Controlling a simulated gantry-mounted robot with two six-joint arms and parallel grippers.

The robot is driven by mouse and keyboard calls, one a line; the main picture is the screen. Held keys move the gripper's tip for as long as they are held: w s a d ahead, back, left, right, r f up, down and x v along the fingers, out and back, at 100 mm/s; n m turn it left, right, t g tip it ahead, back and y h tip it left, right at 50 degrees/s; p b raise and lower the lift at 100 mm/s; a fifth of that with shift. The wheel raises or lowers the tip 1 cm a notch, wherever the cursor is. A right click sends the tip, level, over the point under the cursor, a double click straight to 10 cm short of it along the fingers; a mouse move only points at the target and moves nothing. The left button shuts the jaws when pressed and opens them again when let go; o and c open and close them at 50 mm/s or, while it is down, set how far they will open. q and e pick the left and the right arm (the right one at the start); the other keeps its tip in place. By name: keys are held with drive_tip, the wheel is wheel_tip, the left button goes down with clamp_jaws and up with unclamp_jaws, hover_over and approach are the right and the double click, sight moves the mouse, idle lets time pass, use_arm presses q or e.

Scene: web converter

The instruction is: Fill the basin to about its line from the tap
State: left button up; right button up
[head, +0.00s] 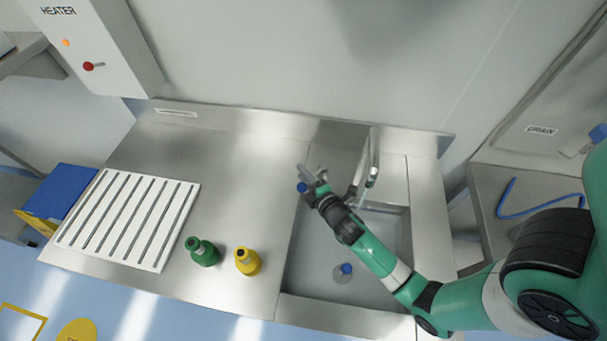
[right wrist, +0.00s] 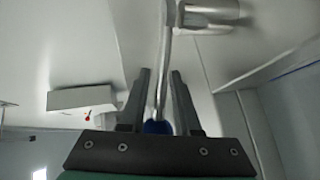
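The steel basin (head: 385,222) is sunk in the right part of the counter. I cannot make out a fill line or water in it. My right gripper (head: 312,178) is beside the tap, over the basin's left edge. A blue knob (head: 303,187) shows at its fingertips. In the right wrist view the fingers stand apart, with a thin metal rod (right wrist: 164,75) and the blue knob (right wrist: 158,127) between them; contact is unclear. My left gripper is not in view.
A blue-topped stopper-like piece (head: 346,269) lies in the basin. A heater box (head: 94,45) hangs back left.

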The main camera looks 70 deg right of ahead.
clamp_jaws()
idle(1.2)
